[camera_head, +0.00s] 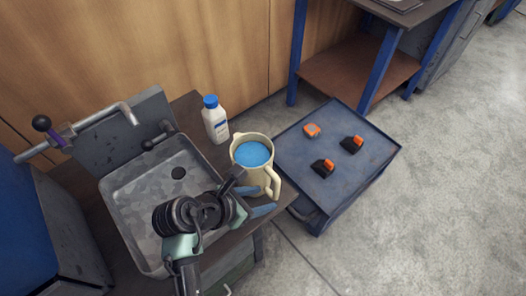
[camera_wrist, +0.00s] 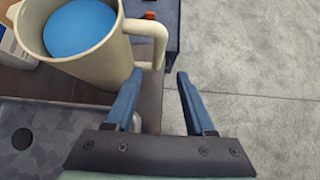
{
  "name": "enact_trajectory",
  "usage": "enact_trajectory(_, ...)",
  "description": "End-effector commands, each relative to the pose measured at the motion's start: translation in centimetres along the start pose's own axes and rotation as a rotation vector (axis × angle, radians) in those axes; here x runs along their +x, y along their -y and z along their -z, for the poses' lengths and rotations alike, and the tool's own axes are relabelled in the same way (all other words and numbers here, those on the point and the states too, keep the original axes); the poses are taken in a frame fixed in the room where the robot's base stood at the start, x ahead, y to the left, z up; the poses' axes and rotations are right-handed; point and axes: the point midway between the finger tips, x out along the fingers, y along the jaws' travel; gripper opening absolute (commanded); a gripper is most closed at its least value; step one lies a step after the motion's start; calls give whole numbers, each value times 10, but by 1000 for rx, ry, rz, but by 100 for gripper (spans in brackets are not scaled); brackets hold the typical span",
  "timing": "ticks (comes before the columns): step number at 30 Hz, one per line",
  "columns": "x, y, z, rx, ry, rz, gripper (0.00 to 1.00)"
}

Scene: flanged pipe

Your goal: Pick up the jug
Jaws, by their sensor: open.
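The cream jug (camera_head: 254,167) stands upright on the dark bench top beside the sink and has blue contents. Its handle (camera_head: 273,183) faces front right, toward my gripper. My gripper (camera_head: 268,201) is open, with its blue fingers just in front of the handle. In the wrist view the jug (camera_wrist: 92,55) fills the upper left, and its handle (camera_wrist: 150,35) lies ahead of the fingers. My gripper (camera_wrist: 158,78) shows there with its two fingers apart and nothing between them. I cannot tell whether a finger touches the jug.
A white bottle with a blue cap (camera_head: 215,122) stands behind the jug to the left. The metal sink (camera_head: 140,225) is left of my gripper. A blue cart (camera_head: 345,185) with several small orange and black items stands right. The grey floor at right is open.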

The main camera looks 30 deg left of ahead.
Motion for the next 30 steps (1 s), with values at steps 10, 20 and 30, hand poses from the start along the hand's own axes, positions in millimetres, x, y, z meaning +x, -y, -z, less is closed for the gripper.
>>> enact_trajectory(10, 56, -1, -1, 6, 1, -3, 55)
enact_trajectory(20, 95, -2, -1, 8, 0, -2, 55)
enact_trajectory(30, 110, -2, -3, 8, 0, -4, 55)
